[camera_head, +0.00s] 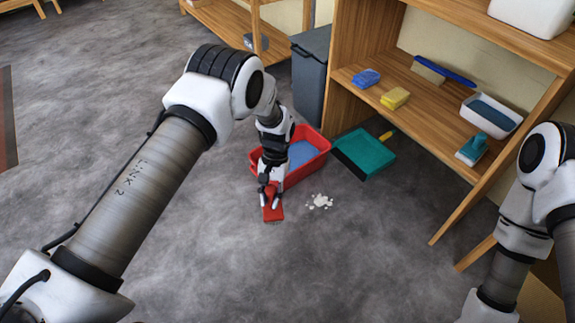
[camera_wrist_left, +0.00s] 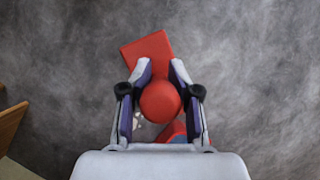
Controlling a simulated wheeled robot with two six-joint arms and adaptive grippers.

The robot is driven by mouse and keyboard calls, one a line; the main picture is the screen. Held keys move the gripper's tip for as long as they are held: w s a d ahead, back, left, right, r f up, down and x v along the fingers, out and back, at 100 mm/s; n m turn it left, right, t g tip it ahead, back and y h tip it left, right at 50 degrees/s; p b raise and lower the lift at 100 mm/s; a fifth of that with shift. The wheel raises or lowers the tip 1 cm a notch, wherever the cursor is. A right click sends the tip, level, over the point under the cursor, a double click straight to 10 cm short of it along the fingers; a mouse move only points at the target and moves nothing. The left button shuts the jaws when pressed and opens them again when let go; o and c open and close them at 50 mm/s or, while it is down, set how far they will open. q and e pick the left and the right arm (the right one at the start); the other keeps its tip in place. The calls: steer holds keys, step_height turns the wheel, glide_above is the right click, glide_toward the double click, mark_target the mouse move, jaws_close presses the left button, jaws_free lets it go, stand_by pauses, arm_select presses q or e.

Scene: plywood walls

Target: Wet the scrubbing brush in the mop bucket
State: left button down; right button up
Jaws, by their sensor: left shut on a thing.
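The scrubbing brush is red, with a flat block (camera_head: 273,213) and a round knob that shows in the left wrist view (camera_wrist_left: 160,101). My left gripper (camera_head: 270,196) is shut on the knob, with a finger on each side. The brush is in front of the mop bucket, outside it; I cannot tell whether it touches the floor. The mop bucket (camera_head: 318,142) is a red tub with blue water (camera_head: 301,153) in it. My left forearm hides part of the bucket. A corner of it shows in the left wrist view (camera_wrist_left: 173,131). My right gripper is not in view.
A white foamy spill (camera_head: 320,202) lies right of the brush. A teal dustpan (camera_head: 366,152) lies right of the bucket. A grey bin (camera_head: 311,80) stands behind. A wooden shelf with sponges (camera_head: 395,98) and brushes stands at the right. The floor at left is clear.

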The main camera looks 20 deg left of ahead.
mark_target(271, 212)
arm_select(q)
step_height(271, 212, down, 7)
steer(key=b, duration=0.4)
step_height(271, 212, down, 8)
steer(key=b, duration=0.6)
steer(key=shift+f, duration=0.2)
stand_by(1.8)
step_height(271, 212, up, 4)
steer(key=p, duration=0.3)
